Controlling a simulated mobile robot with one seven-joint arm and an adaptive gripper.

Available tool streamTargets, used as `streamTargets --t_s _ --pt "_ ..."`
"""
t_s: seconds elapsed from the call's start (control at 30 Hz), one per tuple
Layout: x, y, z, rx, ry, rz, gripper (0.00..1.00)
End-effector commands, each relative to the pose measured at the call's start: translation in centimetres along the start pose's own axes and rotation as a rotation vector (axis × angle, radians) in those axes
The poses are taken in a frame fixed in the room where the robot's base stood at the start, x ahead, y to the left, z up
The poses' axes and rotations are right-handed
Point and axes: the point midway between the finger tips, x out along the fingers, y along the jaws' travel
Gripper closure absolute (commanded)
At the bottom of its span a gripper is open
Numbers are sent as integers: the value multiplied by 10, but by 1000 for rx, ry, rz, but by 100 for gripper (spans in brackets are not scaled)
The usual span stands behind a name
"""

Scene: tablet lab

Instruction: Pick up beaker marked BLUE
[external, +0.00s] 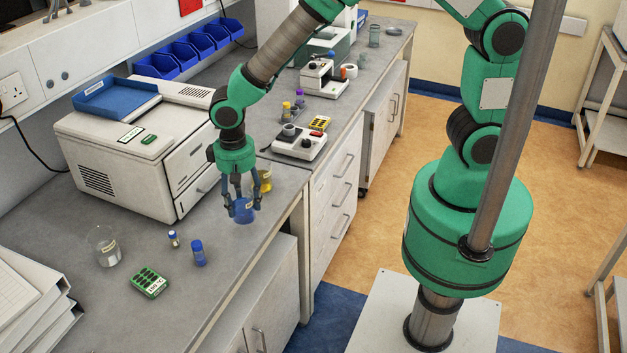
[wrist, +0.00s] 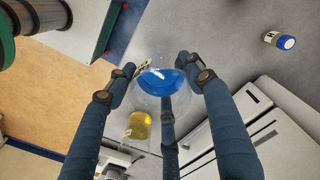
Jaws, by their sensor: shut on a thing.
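The beaker with blue liquid (external: 243,212) is near the bench's front edge, between the fingers of my gripper (external: 240,202). In the wrist view the blue beaker (wrist: 160,84) sits within the three dark fingers of my gripper (wrist: 157,66), which are closed around it. A small pale label shows at its side, but I cannot read it. The beaker looks close to upright; I cannot tell whether it touches the bench. A beaker with yellow liquid (external: 265,182) stands just behind it, and it also shows in the wrist view (wrist: 139,126).
A clear beaker (external: 104,250), two small vials (external: 198,254) (external: 173,239) and a green rack (external: 149,283) stand to the left. A large white machine (external: 140,140) is behind. A white device (external: 300,141) is farther along the bench.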

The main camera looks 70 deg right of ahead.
Motion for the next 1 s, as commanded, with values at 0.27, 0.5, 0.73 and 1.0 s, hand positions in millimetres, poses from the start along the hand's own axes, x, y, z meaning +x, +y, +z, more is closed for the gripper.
streamTargets --t_s 0.27,0.5,0.73,1.0 --pt "-4 17 20 0 2 -2 81" --pt "-5 29 34 0 1 -1 81" --pt "-6 37 43 0 2 -1 81" --pt "-6 42 48 0 1 -1 81"
